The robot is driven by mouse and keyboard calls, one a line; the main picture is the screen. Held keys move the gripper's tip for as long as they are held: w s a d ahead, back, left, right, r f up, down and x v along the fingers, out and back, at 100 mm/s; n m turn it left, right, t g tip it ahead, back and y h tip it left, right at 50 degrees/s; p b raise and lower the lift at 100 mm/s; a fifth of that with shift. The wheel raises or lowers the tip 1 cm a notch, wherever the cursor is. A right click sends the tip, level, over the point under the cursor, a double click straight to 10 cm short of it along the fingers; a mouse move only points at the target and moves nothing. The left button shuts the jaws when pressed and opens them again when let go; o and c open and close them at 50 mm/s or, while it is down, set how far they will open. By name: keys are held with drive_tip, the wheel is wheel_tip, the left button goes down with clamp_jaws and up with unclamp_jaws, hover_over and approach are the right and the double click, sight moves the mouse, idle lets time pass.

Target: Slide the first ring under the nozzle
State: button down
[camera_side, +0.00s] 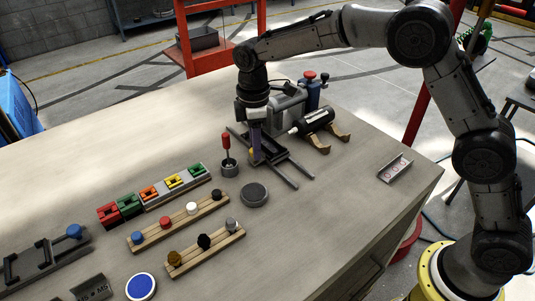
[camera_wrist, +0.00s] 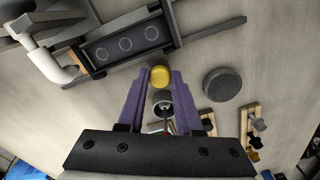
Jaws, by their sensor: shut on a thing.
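My gripper (camera_wrist: 160,82), with purple fingers, is shut on a yellow knob (camera_wrist: 160,74); in the side view the fingers (camera_side: 255,157) reach down at the near end of the dark rails (camera_side: 288,169). In the wrist view a dark plate (camera_wrist: 140,47) with three pale rings lies between the rails, just beyond the knob. Its leftmost ring (camera_wrist: 98,54) is closest to a pale bent part (camera_wrist: 50,66), which looks like the nozzle. That part is left of the plate, and no ring appears directly under it. The join between knob and plate is unclear.
A black cylinder (camera_side: 318,120) on tan feet stands beside the rails. A small pot (camera_side: 229,168) with a red-handled tool and a dark round puck (camera_side: 254,195) are close to my gripper. Wooden racks (camera_side: 178,222) stand nearer the camera. The table's right side is mostly clear.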

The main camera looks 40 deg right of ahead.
drive_tip(key=shift+w+r, duration=0.15)
drive_tip(key=shift+w, duration=1.2)
drive_tip(key=c, duration=0.6)
unclamp_jaws()
wheel_tip(320, 180, up, 14)
drive_tip(key=shift+s+f, duration=0.1)
drive_tip(key=shift+f, duration=0.05)
